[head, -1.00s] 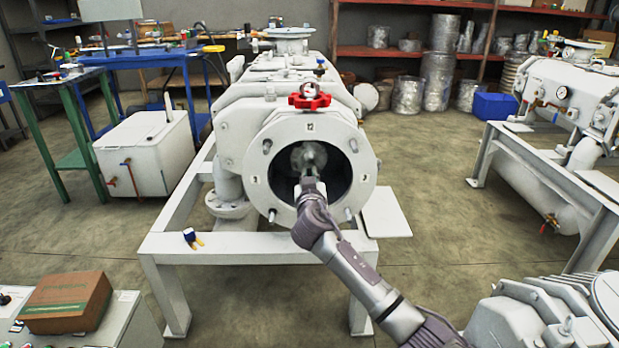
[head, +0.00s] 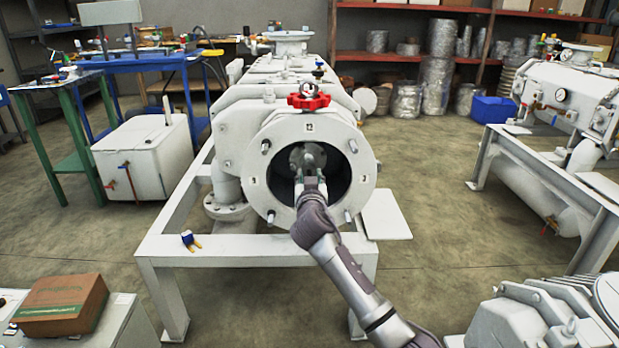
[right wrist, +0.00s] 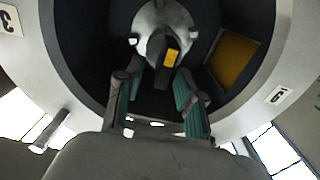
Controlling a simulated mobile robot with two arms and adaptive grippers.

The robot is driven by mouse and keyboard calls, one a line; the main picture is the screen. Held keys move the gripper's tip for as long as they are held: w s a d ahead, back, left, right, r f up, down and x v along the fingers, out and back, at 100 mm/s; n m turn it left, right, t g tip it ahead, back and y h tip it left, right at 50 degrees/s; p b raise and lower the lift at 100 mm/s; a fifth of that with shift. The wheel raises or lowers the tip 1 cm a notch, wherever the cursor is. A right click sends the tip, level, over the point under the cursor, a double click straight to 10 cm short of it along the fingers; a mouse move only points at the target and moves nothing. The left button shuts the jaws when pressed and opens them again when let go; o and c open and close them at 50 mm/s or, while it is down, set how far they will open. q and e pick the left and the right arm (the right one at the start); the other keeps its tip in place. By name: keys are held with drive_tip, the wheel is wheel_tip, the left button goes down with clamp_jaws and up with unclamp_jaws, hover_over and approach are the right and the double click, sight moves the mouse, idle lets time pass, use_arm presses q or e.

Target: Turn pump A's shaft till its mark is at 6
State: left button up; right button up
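Pump A (head: 290,100) has a round flange (head: 366,180) with 12 at the top and 9 at the left. Its shaft end (head: 308,157) is inside the dark opening. My right gripper (head: 310,182) reaches into that opening from the front. In the right wrist view, which is upside down, a dark block with a yellow mark (right wrist: 170,57) is on the light shaft face (right wrist: 150,20). The fingers of the right gripper (right wrist: 158,72) stand apart on either side of the block; contact is unclear. The mark lies off-centre, away from 6. My left gripper is not in view.
A red handwheel (head: 309,101) sits above the flange, and studs stick out around it. The pump's white frame (head: 200,250) extends in front. A cardboard box (head: 62,305) is at lower left, and another machine (head: 545,310) at lower right. The floor between is clear.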

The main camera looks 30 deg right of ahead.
drive_tip(key=v, duration=1.2)
drive_tip(key=shift+s+f, duration=0.1)
